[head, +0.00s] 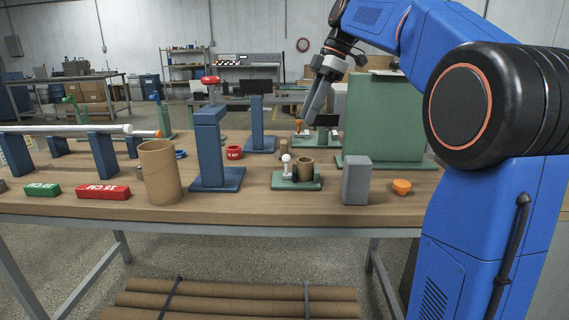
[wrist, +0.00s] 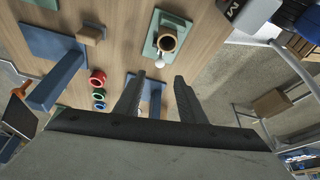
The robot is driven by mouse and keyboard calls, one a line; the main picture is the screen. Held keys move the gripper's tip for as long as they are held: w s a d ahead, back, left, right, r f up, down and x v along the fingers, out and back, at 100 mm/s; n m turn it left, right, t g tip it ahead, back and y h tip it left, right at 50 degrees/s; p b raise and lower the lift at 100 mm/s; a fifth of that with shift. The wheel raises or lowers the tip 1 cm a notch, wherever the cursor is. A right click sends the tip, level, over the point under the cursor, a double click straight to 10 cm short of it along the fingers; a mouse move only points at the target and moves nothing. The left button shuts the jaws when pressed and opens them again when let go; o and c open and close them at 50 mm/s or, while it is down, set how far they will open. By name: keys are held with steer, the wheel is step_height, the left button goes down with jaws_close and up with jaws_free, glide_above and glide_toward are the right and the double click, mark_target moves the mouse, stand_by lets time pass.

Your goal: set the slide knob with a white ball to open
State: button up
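In the wrist view, the white ball (wrist: 160,63) is at the lower edge of the green base (wrist: 150,45), just beyond my fingertips. The slide's position is too small to tell. My gripper (wrist: 158,80) is open and empty, its two dark fingers apart with nothing between them. In the head view my gripper (head: 305,114) hangs above the table, behind and above the knob; its fingers are hard to make out there.
A tall blue stand (head: 209,150) is left of the base, and a grey block (head: 356,180) and orange knob (head: 402,186) are to its right. A large green panel (head: 385,115) stands behind. A cardboard tube (head: 160,172) stands at left. Small rings (wrist: 98,78) lie nearby.

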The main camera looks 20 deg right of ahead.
mark_target(286, 163)
steer(key=x, duration=1.6)
steer(key=shift+f, duration=0.4)
steer(key=shift+a, duration=0.1)
jaws_close()
